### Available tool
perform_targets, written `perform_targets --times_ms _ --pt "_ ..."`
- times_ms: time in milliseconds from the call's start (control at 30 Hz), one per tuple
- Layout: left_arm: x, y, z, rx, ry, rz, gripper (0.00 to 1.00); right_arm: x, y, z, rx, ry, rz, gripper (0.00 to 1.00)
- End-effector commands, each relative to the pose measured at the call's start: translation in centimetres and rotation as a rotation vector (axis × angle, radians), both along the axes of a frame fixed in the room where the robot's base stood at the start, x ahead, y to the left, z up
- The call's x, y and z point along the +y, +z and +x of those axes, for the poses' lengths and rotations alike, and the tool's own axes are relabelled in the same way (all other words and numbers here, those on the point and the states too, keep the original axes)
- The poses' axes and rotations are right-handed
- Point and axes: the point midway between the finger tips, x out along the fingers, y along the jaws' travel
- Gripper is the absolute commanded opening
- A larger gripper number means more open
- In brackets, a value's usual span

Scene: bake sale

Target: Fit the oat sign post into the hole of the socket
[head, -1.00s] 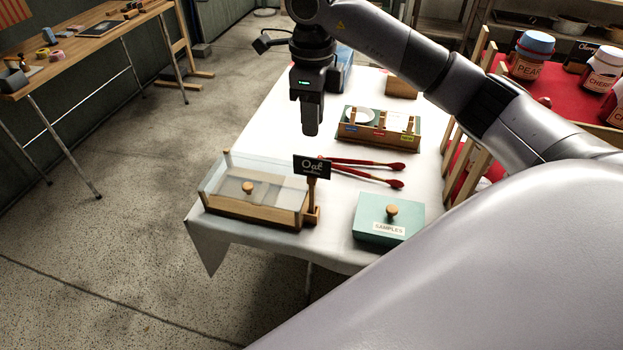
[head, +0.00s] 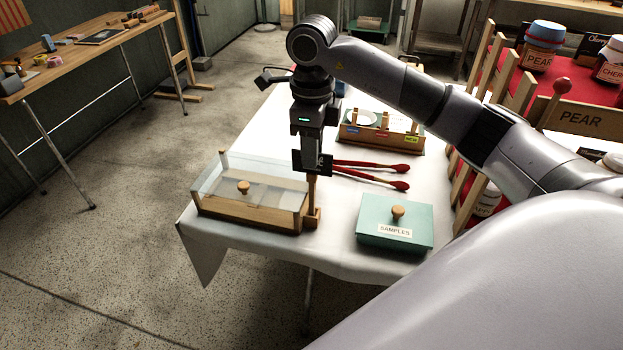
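The oat sign is a small dark board (head: 299,162) on a thin wooden post (head: 312,192). It stands upright at the right end of the glass-topped wooden case. The post's lower end meets a small wooden block, the socket (head: 313,217); I cannot tell whether it sits in the hole. My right gripper (head: 314,168) points down at the board and overlaps it, covering the lettering. Its fingers are seen edge-on against the dark board, so I cannot tell whether they grip it. My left gripper is not in view.
The glass-topped case (head: 250,210) is left of the post. A teal samples box (head: 395,225) is to the right. Red-handled utensils (head: 370,167) and a divided wooden tray (head: 380,147) lie behind. White cloth (head: 335,225) is bare between the case and the samples box.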

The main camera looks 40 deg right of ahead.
Motion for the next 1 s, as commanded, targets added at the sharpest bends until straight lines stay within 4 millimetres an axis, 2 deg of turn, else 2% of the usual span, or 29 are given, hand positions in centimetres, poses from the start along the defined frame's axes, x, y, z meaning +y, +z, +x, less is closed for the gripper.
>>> perform_targets --times_ms 67,133,167,467,1000 --pt "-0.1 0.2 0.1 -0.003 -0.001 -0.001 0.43 0.0 0.0 0.0 0.0 0.0 0.0 0.26" --pt "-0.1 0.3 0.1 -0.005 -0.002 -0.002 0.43 0.0 0.0 0.0 0.0 0.0 0.0 0.03" --pt "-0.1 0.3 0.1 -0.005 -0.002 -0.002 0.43 0.0 0.0 0.0 0.0 0.0 0.0 0.0" --pt "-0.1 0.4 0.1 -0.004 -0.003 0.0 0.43 0.0 0.3 0.0 0.0 0.0 0.0 0.0" --pt "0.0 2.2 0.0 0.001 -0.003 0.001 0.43 0.0 3.0 0.0 0.0 0.0 0.0 0.0"
